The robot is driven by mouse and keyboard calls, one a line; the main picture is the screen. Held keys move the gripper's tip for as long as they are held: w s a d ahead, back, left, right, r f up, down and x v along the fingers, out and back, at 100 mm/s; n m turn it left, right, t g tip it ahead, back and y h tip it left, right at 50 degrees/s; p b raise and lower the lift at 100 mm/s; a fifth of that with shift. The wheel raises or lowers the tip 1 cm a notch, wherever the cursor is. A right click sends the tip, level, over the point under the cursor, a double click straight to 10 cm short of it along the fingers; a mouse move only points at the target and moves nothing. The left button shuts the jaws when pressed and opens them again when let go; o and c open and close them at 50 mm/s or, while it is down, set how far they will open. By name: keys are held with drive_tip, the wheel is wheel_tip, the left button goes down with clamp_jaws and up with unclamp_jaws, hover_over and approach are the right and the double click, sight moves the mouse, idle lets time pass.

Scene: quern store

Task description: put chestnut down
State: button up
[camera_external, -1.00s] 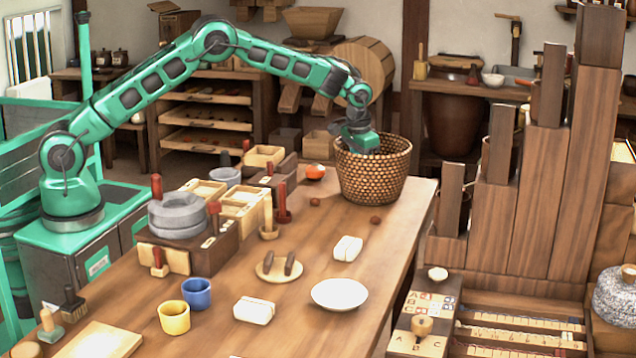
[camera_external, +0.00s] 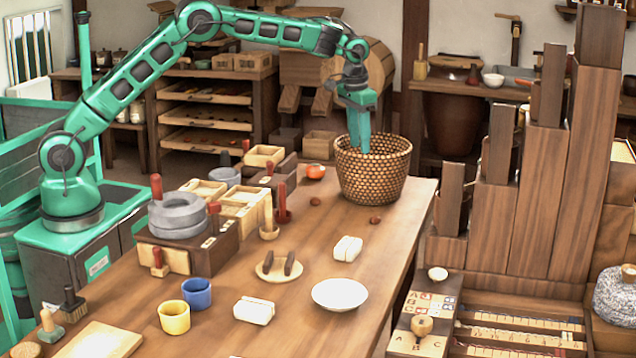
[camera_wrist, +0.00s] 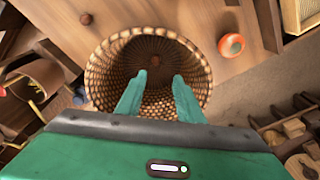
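My gripper (camera_external: 364,148) hangs over the woven basket (camera_external: 375,180), pointing down, with its fingertips at about rim height. The wrist view shows my gripper (camera_wrist: 158,84) open, with its two green fingers apart and nothing between them. The outside view does not show the basket's inside. Two more chestnuts lie on the table, one (camera_external: 315,201) left of the basket and one (camera_external: 375,220) in front of it.
A white packet (camera_external: 348,248), a white plate (camera_external: 340,294) and a round board (camera_external: 278,267) lie nearer on the table. A stone quern (camera_external: 177,215) and wooden boxes (camera_external: 240,208) stand to the left. Tall wooden posts (camera_external: 540,200) rise at the right.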

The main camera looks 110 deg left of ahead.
drive_tip(key=shift+d+r, duration=0.1)
drive_tip(key=shift+r, duration=0.05)
drive_tip(key=d+r+m, duration=0.2)
drive_tip(key=d+r, duration=0.3)
drive_tip(key=d, duration=0.7)
drive_tip(key=s+d+r+m+h, duration=0.15)
drive_tip(key=s+d, duration=0.25)
drive_tip(key=d, duration=0.6)
drive_tip(key=s+d+r+m, duration=0.2)
drive_tip(key=s+d+r, duration=0.15)
drive_tip(key=d, duration=0.65)
drive_tip(key=s+d+r+m, duration=0.2)
drive_tip(key=s+d, duration=0.2)
drive_tip(key=d, duration=0.6)
drive_tip(key=s+d+m, duration=0.4)
drive_tip(key=s+d, duration=0.9)
drive_tip(key=s, duration=0.3)
drive_tip(key=s+d+f+m, duration=0.1)
drive_tip(key=s+f+m, duration=0.1)
drive_tip(key=s, duration=0.7)
drive_tip(key=s+d+f+m, duration=0.1)
drive_tip(key=s+f+m, duration=0.1)
drive_tip(key=s, duration=0.7)
drive_tip(key=shift+s+d+f+g, duration=0.3)
drive_tip(key=shift+d+f, duration=0.1)
drive_tip(key=shift+f, duration=0.4)
drive_tip(key=shift+y, duration=0.25)
